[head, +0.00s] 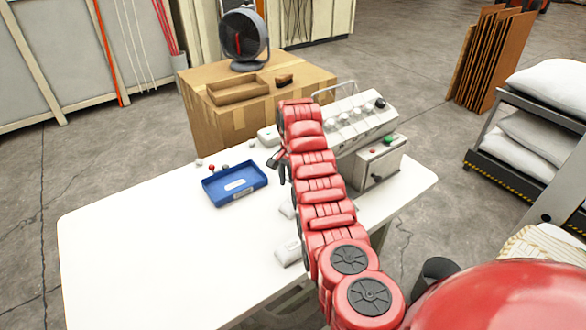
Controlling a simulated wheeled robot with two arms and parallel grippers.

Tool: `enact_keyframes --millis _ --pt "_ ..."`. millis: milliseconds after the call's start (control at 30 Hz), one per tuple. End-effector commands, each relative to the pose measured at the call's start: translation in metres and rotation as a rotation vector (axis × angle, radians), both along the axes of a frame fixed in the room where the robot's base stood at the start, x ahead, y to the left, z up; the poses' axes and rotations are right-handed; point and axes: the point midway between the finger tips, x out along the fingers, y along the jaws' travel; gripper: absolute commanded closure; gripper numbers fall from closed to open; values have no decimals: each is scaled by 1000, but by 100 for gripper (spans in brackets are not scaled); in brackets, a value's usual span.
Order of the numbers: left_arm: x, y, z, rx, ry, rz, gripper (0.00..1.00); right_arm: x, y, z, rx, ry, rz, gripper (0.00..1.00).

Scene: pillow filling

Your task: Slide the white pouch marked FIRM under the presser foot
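A white pouch (289,252) lies near the table's front edge, beside my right arm. Another white piece (287,210) shows partly from behind the arm, and a third (267,135) lies at the table's back edge. No marking is readable, so I cannot tell which is FIRM. My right gripper (277,168) is over the table just right of the blue tray; only its dark finger parts show, and I cannot tell if it is open. The white machine (362,115) stands on the right; its presser foot is hidden behind my arm. My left gripper is not in view.
A blue tray (235,197) with a pale label sits mid-table. A grey control box (378,165) with a green button stands at the right edge. A cardboard box (212,119) behind carries a fan (244,38) and an open carton. The white table's (130,250) left side is clear.

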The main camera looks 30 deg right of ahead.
Motion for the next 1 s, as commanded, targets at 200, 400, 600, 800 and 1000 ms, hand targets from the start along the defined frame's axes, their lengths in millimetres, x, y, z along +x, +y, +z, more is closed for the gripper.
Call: enact_keyframes --millis 200,400,600,800,1000 --pt "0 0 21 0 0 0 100 -2 0 -39 1 3 0 0" --pt "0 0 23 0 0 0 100 0 0 -61 2 1 0 0" --pt "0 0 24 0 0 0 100 0 0 -71 1 -2 0 0" --pt "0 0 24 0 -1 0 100 0 0 -72 0 -2 0 0" --pt "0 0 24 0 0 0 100 0 0 -72 0 -2 0 20"
